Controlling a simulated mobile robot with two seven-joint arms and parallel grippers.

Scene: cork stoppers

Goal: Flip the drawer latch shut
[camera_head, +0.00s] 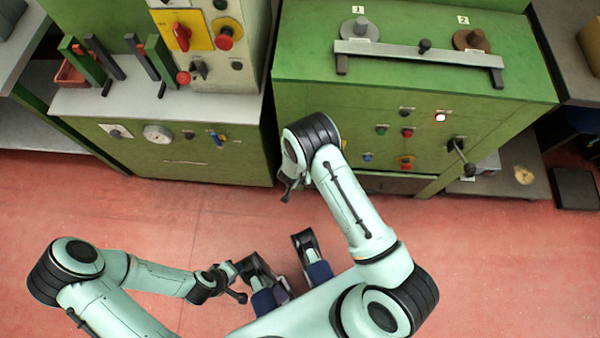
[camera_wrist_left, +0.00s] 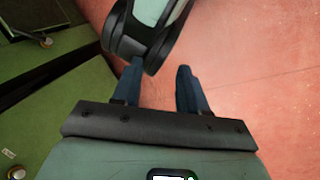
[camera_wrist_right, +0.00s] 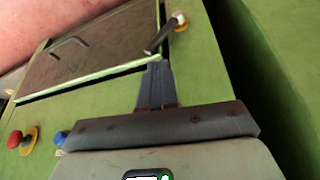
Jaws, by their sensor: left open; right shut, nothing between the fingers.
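The drawer latch (camera_wrist_right: 165,36) shows in the right wrist view as a dark lever on an orange and white pivot, at a corner of the drawer front. The lever lies at a slant, its free end by my fingertips. The drawer front (camera_wrist_right: 95,50) is a brown panel with a dark handle (camera_wrist_right: 69,46). My right gripper (camera_wrist_right: 155,64) is shut and empty, its tips close to the lever; I cannot tell whether they touch. In the head view my right wrist hides the latch. My left gripper (camera_wrist_left: 159,67) is open and empty, above the red floor, away from the cabinet.
A red button (camera_wrist_right: 15,139) and a blue knob (camera_wrist_right: 60,137) sit on the same green panel. The right cabinet (camera_head: 300,75) carries a grey bar (camera_head: 420,53) on top. A second cabinet (camera_head: 215,165) stands left. The red floor (camera_head: 500,260) is clear at right.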

